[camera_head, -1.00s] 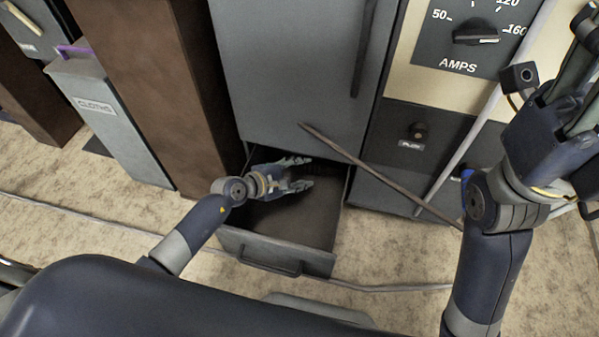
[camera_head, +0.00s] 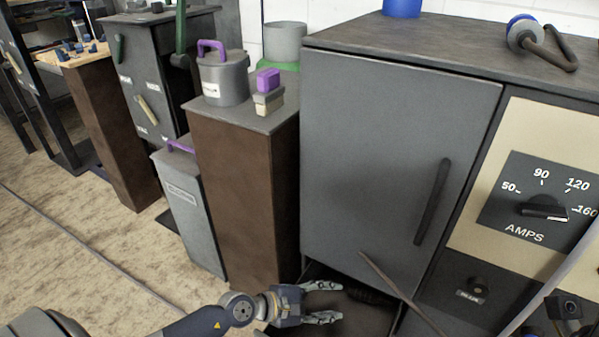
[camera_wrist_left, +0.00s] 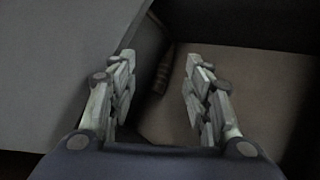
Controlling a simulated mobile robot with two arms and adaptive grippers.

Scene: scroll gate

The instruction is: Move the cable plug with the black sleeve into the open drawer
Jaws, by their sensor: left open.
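The open drawer (camera_head: 362,320) is at the bottom of the grey cabinet, partly cut off by the lower edge of the head view. Its brownish floor (camera_wrist_left: 255,95) fills the right of the left wrist view. My left gripper (camera_head: 338,301) is open and empty over the drawer, fingers pointing right. A dark ribbed piece (camera_head: 370,294) lies at the drawer's back, beyond the fingertips. A similar ribbed piece (camera_wrist_left: 163,75) shows between the fingers in the left wrist view, apart from both. It looks like the black-sleeved cable plug, but it is too dark to be sure.
A thin brown rod (camera_head: 400,291) slants across the cabinet front beside the drawer. The cabinet door (camera_head: 385,165) is shut above it. A brown pedestal (camera_head: 245,190) stands left of the drawer. An amps panel (camera_head: 540,200) is on the right. Open floor (camera_head: 70,240) lies at left.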

